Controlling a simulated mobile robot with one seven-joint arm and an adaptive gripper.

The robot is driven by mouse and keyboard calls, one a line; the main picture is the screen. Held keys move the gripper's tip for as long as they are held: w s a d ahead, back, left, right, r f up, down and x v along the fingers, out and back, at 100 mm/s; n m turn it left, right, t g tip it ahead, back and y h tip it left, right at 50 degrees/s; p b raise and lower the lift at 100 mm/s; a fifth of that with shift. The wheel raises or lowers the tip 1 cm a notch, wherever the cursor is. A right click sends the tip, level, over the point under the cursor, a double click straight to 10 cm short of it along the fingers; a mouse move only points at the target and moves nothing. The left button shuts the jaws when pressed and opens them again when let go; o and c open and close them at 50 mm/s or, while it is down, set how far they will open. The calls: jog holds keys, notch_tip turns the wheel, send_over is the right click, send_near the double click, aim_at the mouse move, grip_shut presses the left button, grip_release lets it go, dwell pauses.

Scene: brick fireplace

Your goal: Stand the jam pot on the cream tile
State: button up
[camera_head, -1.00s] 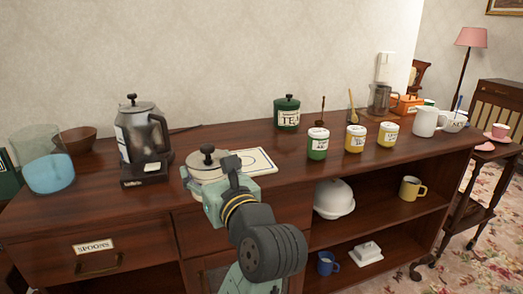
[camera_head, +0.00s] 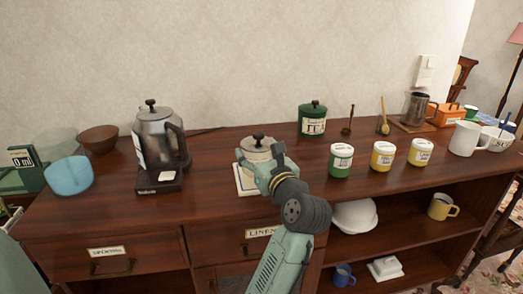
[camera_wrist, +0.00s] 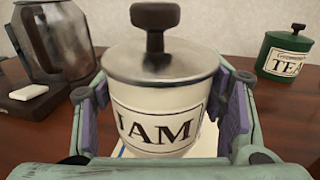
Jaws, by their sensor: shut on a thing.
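The jam pot (camera_head: 256,152) is a cream pot with a grey metal lid and dark knob. In the wrist view its JAM label (camera_wrist: 155,128) faces the camera, and it looks upright. My gripper (camera_wrist: 160,112) is shut around its sides. In the head view the gripper (camera_head: 270,168) reaches the pot from the front right. The cream tile (camera_head: 243,184) lies on the dresser top under and around the pot, partly hidden by pot and gripper. I cannot tell whether the pot's base touches the tile.
A kettle (camera_head: 158,140) stands on its base left of the tile. A green tea canister (camera_head: 312,120) stands behind right. A blue bowl (camera_head: 69,176) is at far left. The dresser front between is clear.

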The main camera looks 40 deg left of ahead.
jog(key=w, duration=0.1)
jog(key=w+a, duration=0.2)
jog(key=w, duration=0.1)
jog(key=shift+w+f+p, duration=0.1)
jog(key=shift+f+p, duration=0.05)
jog(key=shift+p, duration=0.25)
jog(key=shift+f+p, duration=0.4)
jog(key=shift+f, duration=1.35)
jog(key=shift+f, duration=0.2)
jog(key=o, duration=1.6)
